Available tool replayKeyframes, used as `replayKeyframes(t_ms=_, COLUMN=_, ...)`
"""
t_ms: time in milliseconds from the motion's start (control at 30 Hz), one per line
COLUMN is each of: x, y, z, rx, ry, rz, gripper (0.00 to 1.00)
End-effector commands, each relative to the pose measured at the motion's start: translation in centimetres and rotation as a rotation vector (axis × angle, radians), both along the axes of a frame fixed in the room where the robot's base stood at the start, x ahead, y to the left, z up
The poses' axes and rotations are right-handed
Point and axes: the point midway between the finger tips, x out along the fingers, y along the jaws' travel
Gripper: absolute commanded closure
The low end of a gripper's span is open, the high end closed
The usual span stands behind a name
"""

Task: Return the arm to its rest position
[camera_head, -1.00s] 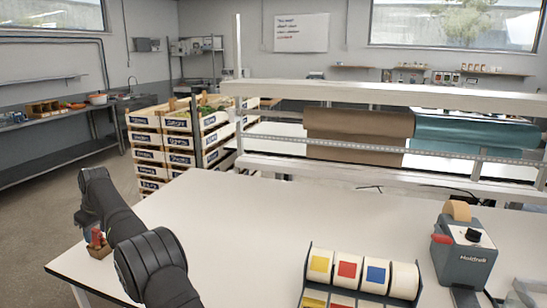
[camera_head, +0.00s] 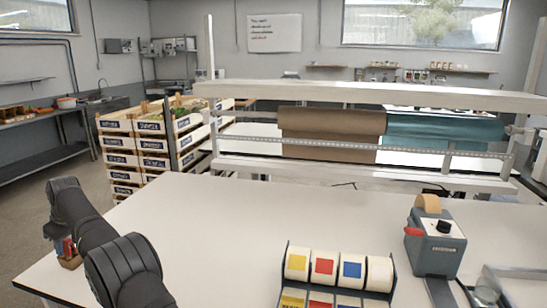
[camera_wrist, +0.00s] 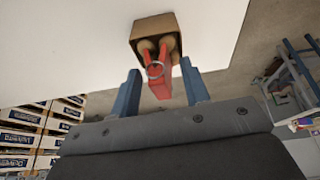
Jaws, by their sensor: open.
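My gripper (camera_wrist: 160,68) is open, its two blue fingers apart on either side of a red-handled tool (camera_wrist: 161,85). The tool stands in a small brown box (camera_wrist: 146,27) at the edge of the white table (camera_wrist: 70,45). I cannot tell whether the fingers touch the tool. In the head view, my dark arm reaches over the left of the table (camera_head: 200,215). The small box (camera_head: 70,263) with the red tool shows just beside it, and the gripper itself cannot be made out there.
A rack of label rolls (camera_head: 338,268) and a grey tape dispenser (camera_head: 435,245) stand at the right of the table. A roll holder with brown paper (camera_head: 330,135) and teal paper (camera_head: 440,128) spans the back. Stacked crates (camera_head: 125,150) stand behind left. The table's middle is clear.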

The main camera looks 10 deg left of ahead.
Motion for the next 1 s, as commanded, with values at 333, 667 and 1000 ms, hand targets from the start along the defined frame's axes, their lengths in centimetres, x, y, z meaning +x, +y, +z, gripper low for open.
replayKeyframes(t_ms=333, x=-0.4, y=-2.5, z=6.1, rx=0.003, ry=-0.001, rz=0.0, gripper=0.58)
replayKeyframes(t_ms=667, x=-0.7, y=-4.1, z=9.4, rx=-0.004, ry=0.003, rz=0.0, gripper=0.58)
replayKeyframes(t_ms=1000, x=-0.2, y=-1.4, z=3.1, rx=-0.002, ry=0.001, rz=0.0, gripper=0.58)
